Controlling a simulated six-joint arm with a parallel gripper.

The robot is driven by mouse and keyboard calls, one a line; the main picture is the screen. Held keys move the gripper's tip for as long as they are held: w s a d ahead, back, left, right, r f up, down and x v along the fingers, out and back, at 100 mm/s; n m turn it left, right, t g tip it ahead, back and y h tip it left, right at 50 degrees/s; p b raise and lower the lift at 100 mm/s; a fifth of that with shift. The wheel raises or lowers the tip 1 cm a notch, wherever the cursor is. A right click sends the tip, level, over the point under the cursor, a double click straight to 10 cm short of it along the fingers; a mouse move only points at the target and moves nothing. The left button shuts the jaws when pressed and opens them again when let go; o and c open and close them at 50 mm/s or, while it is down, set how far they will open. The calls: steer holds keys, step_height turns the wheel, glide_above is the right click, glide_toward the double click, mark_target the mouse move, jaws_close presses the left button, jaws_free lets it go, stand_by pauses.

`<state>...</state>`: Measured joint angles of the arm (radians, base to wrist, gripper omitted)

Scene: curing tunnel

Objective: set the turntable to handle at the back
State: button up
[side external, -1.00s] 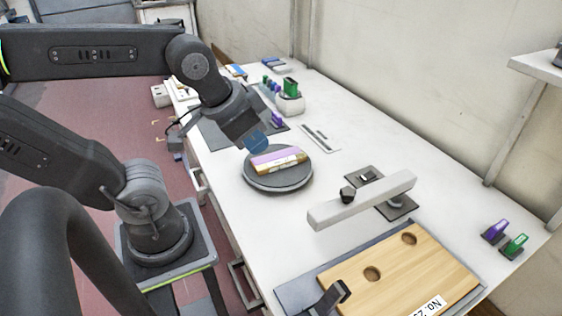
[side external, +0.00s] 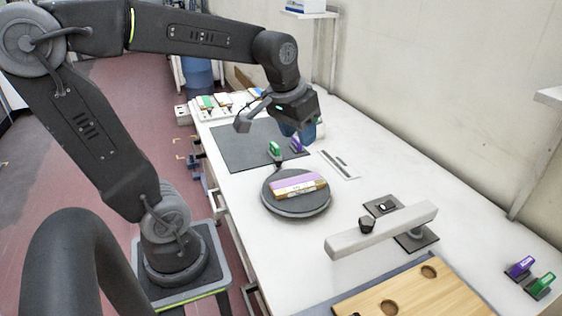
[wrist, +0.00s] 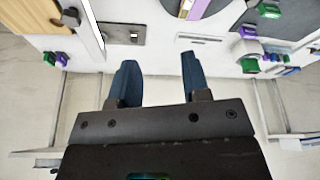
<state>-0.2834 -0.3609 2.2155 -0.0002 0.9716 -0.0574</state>
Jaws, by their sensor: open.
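The turntable (side external: 292,207) is a dark grey disc on the white bench, with a purple, white and brown block (side external: 299,184) lying across it. A small dark piece (side external: 282,164) shows at its far edge, which may be the handle. My gripper (side external: 304,136) has blue fingers and hangs beyond the turntable, apart from it, near the bench's wall side. In the wrist view my gripper (wrist: 158,75) is open and empty, its fingers spread. The turntable (wrist: 232,12) shows there at the top edge, partly cut off, with the block (wrist: 197,8).
A green clip (side external: 274,149) and a purple clip (side external: 297,145) stand behind the turntable by the dark mat (side external: 236,150). A pale bar (side external: 385,229) and a wooden board (side external: 410,293) lie nearer. More clips (side external: 520,267) sit at right. The wall (side external: 440,100) borders the bench.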

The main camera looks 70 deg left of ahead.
steer(key=shift+o, duration=1.1)
steer(key=w+a+f+n+g, duration=0.2)
steer(key=w+a+f+n, duration=0.1)
steer(key=a, duration=1)
steer(key=shift+w+f+n, duration=0.2)
steer(key=shift+w+n, duration=0.3)
steer(key=shift+w, duration=0.65)
steer(key=n+g+h, duration=0.1)
steer(key=n, duration=0.2)
glide_above(278, 159)
step_height(278, 159, down, 6)
step_height(278, 159, down, 13)
steer(key=shift+r, duration=0.2)
steer(key=shift+c, duration=0.3)
jaws_close()
